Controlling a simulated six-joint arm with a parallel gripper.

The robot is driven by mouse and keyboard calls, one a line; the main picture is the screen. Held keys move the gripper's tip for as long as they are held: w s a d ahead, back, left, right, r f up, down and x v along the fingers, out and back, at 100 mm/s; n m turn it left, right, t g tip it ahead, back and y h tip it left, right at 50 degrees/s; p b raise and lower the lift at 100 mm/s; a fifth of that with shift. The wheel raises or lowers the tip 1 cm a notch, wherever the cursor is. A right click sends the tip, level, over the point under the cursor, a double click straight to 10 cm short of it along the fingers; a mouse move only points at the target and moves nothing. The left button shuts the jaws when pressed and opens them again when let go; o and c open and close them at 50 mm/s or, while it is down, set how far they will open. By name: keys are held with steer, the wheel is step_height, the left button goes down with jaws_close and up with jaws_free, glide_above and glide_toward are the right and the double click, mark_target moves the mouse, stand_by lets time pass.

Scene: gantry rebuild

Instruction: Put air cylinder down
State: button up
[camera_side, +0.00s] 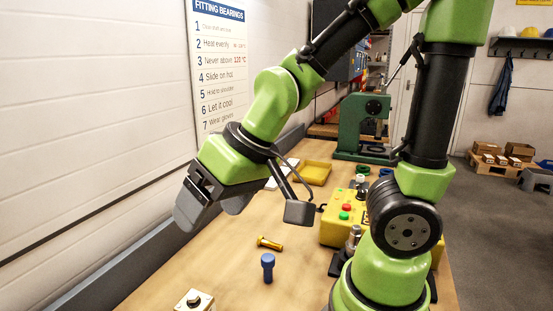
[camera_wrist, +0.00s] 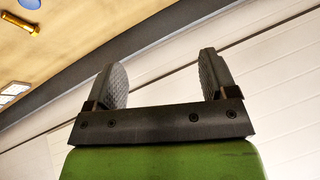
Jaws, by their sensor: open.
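My gripper (camera_side: 214,206) hangs over the left part of the wooden bench, above its top, with nothing between its fingers. In the wrist view the two ribbed fingers (camera_wrist: 162,75) stand wide apart and empty, against the white wall. A brass-coloured pin with a wider end (camera_side: 269,243) lies on the bench, below and right of my gripper; it also shows at the top left of the wrist view (camera_wrist: 18,23). A blue peg with a round head (camera_side: 267,266) stands upright just in front of it. I cannot tell which thing is the air cylinder.
A yellow control box (camera_side: 343,228) with coloured buttons stands at right, near my arm's base. A yellow tray (camera_side: 316,173) and a green press (camera_side: 358,128) are farther back. A pale block (camera_side: 194,301) is at the front edge. The left bench top is mostly clear beside the wall.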

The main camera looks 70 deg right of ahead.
steer(key=s+d+r+m+t, duration=0.1)
steer(key=s+d+r, duration=0.2)
steer(key=s+r, duration=0.3)
steer(key=shift+s+r+m, duration=0.35)
steer(key=shift+s+m, duration=0.05)
steer(key=shift+s, duration=0.55)
